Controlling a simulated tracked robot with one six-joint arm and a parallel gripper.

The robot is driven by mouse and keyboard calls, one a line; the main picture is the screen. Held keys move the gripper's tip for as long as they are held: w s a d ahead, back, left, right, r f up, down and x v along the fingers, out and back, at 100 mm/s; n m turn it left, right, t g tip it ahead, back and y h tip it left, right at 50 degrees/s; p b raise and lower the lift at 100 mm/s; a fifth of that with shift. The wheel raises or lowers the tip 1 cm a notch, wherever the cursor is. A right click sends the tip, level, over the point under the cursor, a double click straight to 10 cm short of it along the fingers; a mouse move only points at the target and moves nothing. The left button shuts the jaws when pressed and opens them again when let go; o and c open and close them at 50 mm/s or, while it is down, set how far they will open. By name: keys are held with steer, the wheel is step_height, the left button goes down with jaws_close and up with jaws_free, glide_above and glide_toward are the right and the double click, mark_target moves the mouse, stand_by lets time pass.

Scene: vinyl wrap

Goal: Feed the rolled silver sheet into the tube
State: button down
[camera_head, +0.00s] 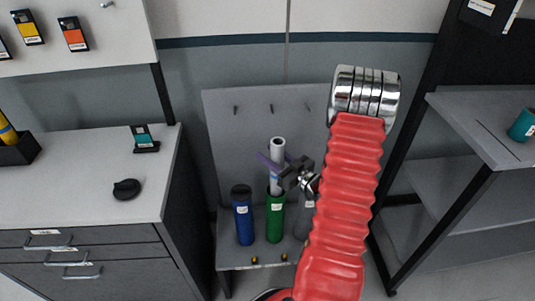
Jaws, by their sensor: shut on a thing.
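The rolled silver sheet (278,152) stands nearly upright, its open end up. My gripper (276,168) is shut on it from the right, around its middle. The sheet's lower end is at the mouth of the green tube (275,226); I cannot tell whether it is inside or just above or behind the rim. The blue tube (243,224) stands to the left of the green one. A grey tube (302,226) stands to the right, partly hidden by my red arm.
The tubes stand on a grey rack (227,258) with a pegged back panel. A drawer cabinet (90,190) at the left holds a black mouse-like item (127,189) and a small teal-and-black item (144,137). A shelf unit (470,130) stands at the right.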

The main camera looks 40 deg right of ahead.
steer(key=shift+f, duration=2)
steer(key=c, duration=1.1)
jaws_free()
steer(key=s, duration=0.9)
steer(key=s+d, duration=0.1)
steer(key=s, duration=0.3)
steer(key=shift+s, duration=0.35)
